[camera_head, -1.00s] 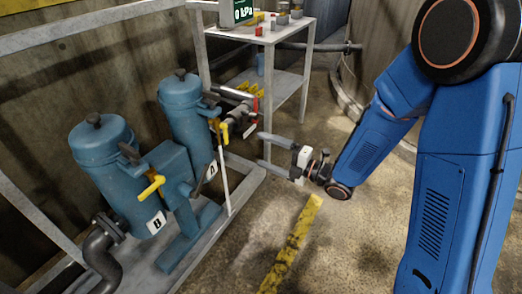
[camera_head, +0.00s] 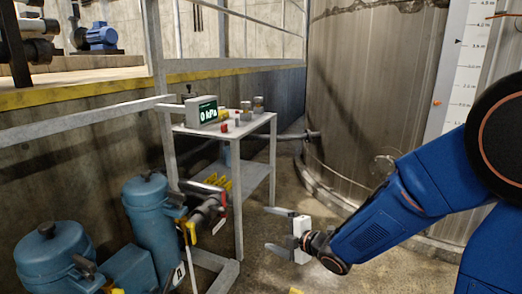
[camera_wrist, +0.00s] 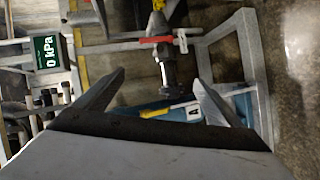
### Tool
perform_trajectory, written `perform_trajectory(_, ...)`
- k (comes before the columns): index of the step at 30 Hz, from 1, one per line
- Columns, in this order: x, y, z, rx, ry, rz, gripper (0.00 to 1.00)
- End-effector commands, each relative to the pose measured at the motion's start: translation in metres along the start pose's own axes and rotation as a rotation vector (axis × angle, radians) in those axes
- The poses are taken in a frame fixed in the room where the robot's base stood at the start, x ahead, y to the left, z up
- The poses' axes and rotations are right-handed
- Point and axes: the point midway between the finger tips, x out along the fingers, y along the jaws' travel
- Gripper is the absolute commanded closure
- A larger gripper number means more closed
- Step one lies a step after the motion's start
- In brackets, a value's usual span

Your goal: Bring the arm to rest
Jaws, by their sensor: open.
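My blue arm (camera_head: 385,217) reaches in from the right in the head view. My gripper (camera_head: 272,228) is open, its two grey fingers pointing left with nothing between them. It hangs above the floor, to the right of the blue vessels. In the wrist view my gripper (camera_wrist: 160,85) also shows open, with a red valve handle (camera_wrist: 155,40), a metal pipe fitting and a blue vessel marked A beyond it. I cannot tell the exact gap from fingers to fitting.
Two blue vessels (camera_head: 152,215) stand at lower left with piping and yellow handles. A grey stand (camera_head: 240,128) holds a gauge reading 0 kPa (camera_head: 202,112) and small parts. A large tank (camera_head: 365,110) stands behind. Some concrete floor (camera_head: 262,270) is clear.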

Motion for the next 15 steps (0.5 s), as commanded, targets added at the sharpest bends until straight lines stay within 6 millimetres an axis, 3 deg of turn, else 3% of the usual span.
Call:
perform_trajectory(6, -0.054, 0.019, 0.051, 0.219, -0.246, -0.054, 0.11)
perform_trajectory(15, -0.151, 0.021, 0.092, 0.595, -0.555, -0.084, 0.11)
